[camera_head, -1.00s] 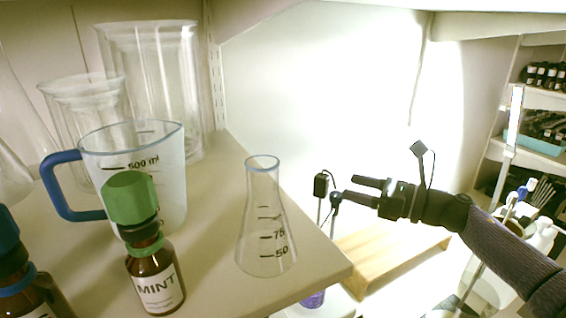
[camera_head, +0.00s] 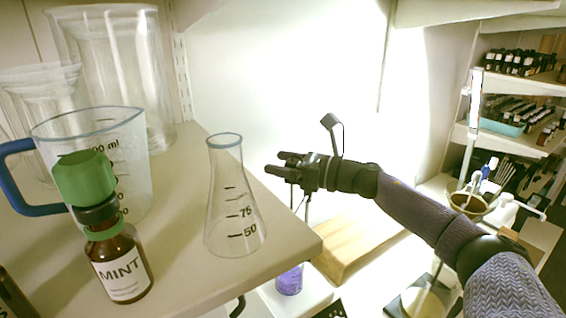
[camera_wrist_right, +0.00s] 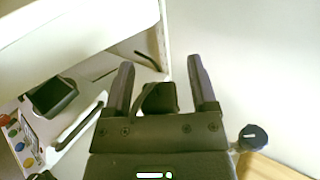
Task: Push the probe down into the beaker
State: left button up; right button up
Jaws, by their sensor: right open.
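My right gripper (camera_head: 277,162) is open beyond the shelf's right edge in the head view. Its two fingers (camera_wrist_right: 160,65) are apart in the wrist view. A black block with a thin cable (camera_wrist_right: 160,98), seemingly the probe's head, shows between the fingers; I cannot tell whether it touches them. In the head view thin upright rods (camera_head: 306,205) show below the gripper, their tops hidden by it. The beaker with purple contents (camera_head: 289,281) stands lower down, below the rods; its base is partly hidden by the shelf. A dark blue knob (camera_wrist_right: 253,138) is right of the gripper in the wrist view. My left gripper is not in view.
A wooden block (camera_head: 350,245) lies below my right arm. A panel with coloured buttons (camera_wrist_right: 15,132) is left in the wrist view.

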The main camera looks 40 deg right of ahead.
grip_shut()
dwell(0.4)
dwell(0.9)
